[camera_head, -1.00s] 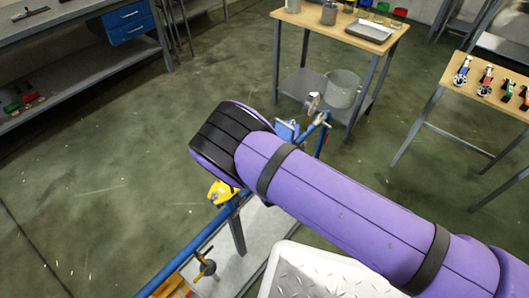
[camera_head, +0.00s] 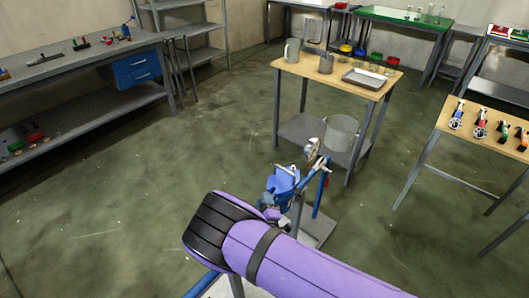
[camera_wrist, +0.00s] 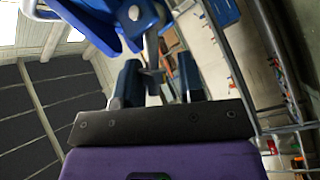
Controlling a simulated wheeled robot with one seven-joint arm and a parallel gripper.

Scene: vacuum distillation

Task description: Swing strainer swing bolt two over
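The blue strainer (camera_head: 283,181) stands on blue pipework in the head view, just beyond my purple arm, which hides its lower part. In the wrist view a blue body, apparently the strainer (camera_wrist: 100,18), fills the upper left. A grey metal bolt-like part (camera_wrist: 153,58) hangs down from it. My gripper (camera_wrist: 160,70) shows two dark fingers, apart, with the grey part appearing between them. Whether they touch it I cannot tell. Which swing bolt this is cannot be told. In the head view my arm hides the gripper.
A wooden-topped table (camera_head: 325,72) with a tray and containers stands behind the strainer. A clear bucket (camera_head: 341,132) is on its lower shelf. A small table (camera_head: 490,125) with several valves is at right. A workbench (camera_head: 75,70) is at left. Open floor lies between.

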